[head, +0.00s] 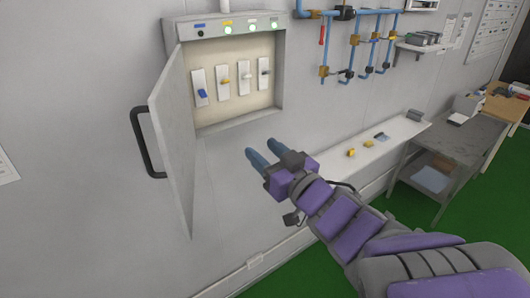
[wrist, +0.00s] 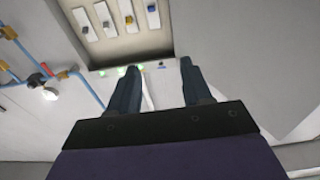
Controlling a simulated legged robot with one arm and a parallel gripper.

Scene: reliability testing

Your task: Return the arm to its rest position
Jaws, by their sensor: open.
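My arm, purple and grey, reaches up from the lower right in the head view. My gripper (head: 262,155) has two blue-grey fingers and points at the wall just below the open electrical box (head: 287,75). In the wrist view my gripper (wrist: 158,85) has its fingers spread apart with nothing between them. It is apart from the switches.
The box's grey door (head: 170,140) hangs open to the left of my gripper, with a black handle (head: 148,142). Inside are several switches, one blue (head: 202,93). Blue pipes (head: 350,45), a white shelf (head: 375,145) and a grey table (head: 450,140) stand to the right.

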